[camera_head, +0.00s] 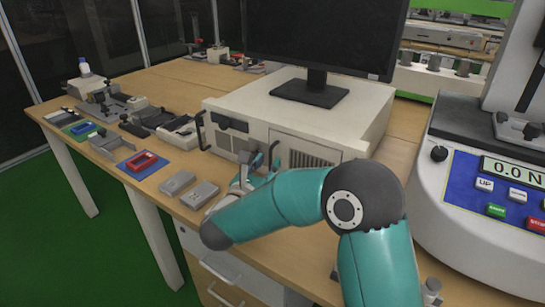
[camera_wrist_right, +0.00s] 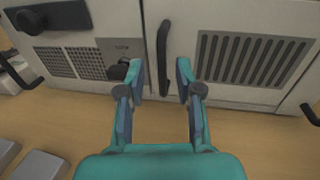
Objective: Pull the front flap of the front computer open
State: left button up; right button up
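The front computer (camera_head: 310,112) is a beige box lying under a monitor. Its front flap (camera_wrist_right: 225,50), a panel with a dark slotted grille, looks closed, flush with the front. A black upright handle (camera_wrist_right: 163,50) sits at the flap's left edge; it also shows in the head view (camera_head: 274,152). My right gripper (camera_wrist_right: 161,80) is open, its fingertips on either side of the handle's lower part in the wrist view. Whether they touch it, I cannot tell. In the head view the right gripper (camera_head: 260,163) is close to the front, partly hidden by my arm. My left gripper is not in view.
The monitor (camera_head: 322,35) stands on the computer. A force tester (camera_head: 490,190) stands at the right. A black knob (camera_wrist_right: 118,72) is left of the fingers.

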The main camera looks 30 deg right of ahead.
jog(key=shift+x, duration=1.2)
grip_shut()
